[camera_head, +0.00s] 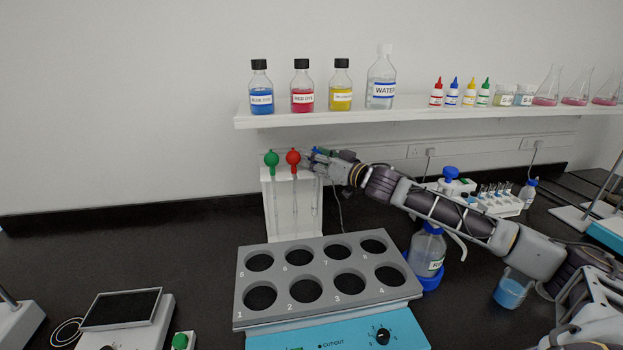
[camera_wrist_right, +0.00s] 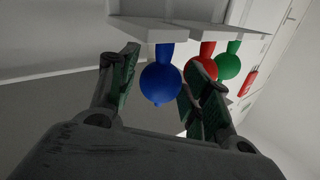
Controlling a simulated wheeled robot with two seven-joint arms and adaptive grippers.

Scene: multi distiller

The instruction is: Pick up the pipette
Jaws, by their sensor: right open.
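A white rack (camera_head: 268,205) holds hanging pipettes with coloured bulbs. The green-bulb pipette (camera_head: 272,163) and the red-bulb pipette (camera_head: 293,161) show in the head view, with thin glass stems below. The blue bulb (camera_wrist_right: 160,82) is mostly hidden by my gripper in the head view; in the right wrist view it is between the open fingers. The red bulb (camera_wrist_right: 203,70) is just beyond the right finger and the green bulb (camera_wrist_right: 228,66) is farther. My right gripper (camera_head: 316,160) is open at the rack's right side. I cannot tell whether a finger touches the blue bulb. My left gripper is not in view.
A shelf (camera_head: 400,113) with several bottles and flasks runs above my right arm. A grey numbered block (camera_head: 325,260) with round holes stands in front of the rack. A bottle in a blue ring (camera_head: 428,250) stands below my forearm. The table left of the rack is clear.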

